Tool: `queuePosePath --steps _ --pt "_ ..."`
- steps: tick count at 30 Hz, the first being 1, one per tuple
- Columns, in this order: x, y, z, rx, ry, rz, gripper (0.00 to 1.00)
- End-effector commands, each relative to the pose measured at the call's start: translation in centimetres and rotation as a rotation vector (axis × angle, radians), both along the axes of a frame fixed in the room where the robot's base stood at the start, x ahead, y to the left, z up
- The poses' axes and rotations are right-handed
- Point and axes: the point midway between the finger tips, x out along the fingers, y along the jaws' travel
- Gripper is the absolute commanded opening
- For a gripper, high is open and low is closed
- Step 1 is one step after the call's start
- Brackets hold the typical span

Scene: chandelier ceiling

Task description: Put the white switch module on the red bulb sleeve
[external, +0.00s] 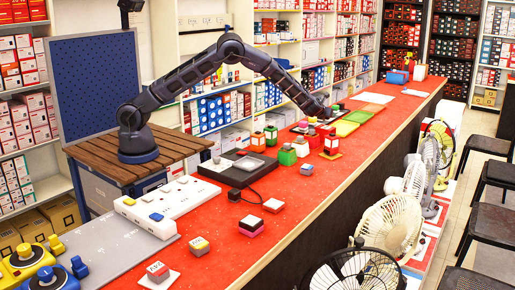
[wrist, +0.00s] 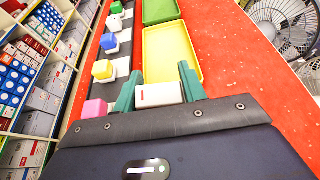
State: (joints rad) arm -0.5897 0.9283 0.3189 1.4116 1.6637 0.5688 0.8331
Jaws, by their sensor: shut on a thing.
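My gripper (wrist: 158,90) has its two green fingers shut on the white switch module (wrist: 160,95), a small white block, in the wrist view. In the external view my gripper (external: 325,113) is far down the red counter, among small blocks and trays; the module is too small to make out there. Several lantern-like pieces stand nearer the camera on the counter. One is red-orange with a pale top on a yellow base (external: 332,144); another is orange-red (external: 257,142). I cannot tell for sure which one is the red bulb sleeve. None shows in the wrist view.
In the wrist view a yellow tray (wrist: 172,52) and a green tray (wrist: 160,11) lie ahead. Pink (wrist: 95,108), yellow (wrist: 103,70) and blue (wrist: 109,42) blocks stand to the left. A white power strip (external: 157,212) lies near the front. The counter's right side is mostly clear; fans stand beyond it.

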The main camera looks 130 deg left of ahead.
Motion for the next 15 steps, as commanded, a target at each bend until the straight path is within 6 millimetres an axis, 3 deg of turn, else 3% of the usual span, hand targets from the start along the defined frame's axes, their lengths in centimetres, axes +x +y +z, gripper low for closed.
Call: queuePosePath --steps 10,15 --pt "-0.1 0.0 -3.8 -0.001 0.003 0.0 0.19" --pt "0.0 0.0 -4.3 0.0 0.0 0.0 0.19"
